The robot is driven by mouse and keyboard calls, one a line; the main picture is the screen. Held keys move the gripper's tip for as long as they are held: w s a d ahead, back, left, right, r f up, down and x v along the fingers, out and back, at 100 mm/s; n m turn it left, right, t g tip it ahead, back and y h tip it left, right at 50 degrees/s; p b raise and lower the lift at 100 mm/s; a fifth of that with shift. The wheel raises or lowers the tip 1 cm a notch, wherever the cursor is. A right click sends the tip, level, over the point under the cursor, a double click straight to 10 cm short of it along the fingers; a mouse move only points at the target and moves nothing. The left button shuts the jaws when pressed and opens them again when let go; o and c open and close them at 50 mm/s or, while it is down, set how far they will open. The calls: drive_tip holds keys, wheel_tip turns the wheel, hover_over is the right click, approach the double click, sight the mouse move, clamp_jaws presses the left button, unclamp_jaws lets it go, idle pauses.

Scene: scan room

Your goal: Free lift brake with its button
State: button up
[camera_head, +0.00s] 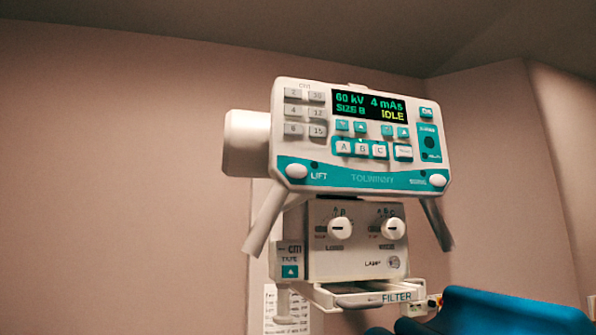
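An X-ray tube head hangs in the middle of the view, with a white and teal control panel (362,160) on its front. A round white button (297,171) sits at the panel's lower left beside the word LIFT. A similar round white button (437,180) sits at the lower right; its label is too small to read. The display (372,106) reads 60 kV, 4 mAs, SIZE B and IDLE. My gripper is not in view.
Two grey handles (264,222) (437,222) slope down from the panel's sides. Below is a collimator box (355,250) with two knobs and a FILTER tray (396,297). A blue padded shape (510,312) fills the lower right. The space left of the head is open.

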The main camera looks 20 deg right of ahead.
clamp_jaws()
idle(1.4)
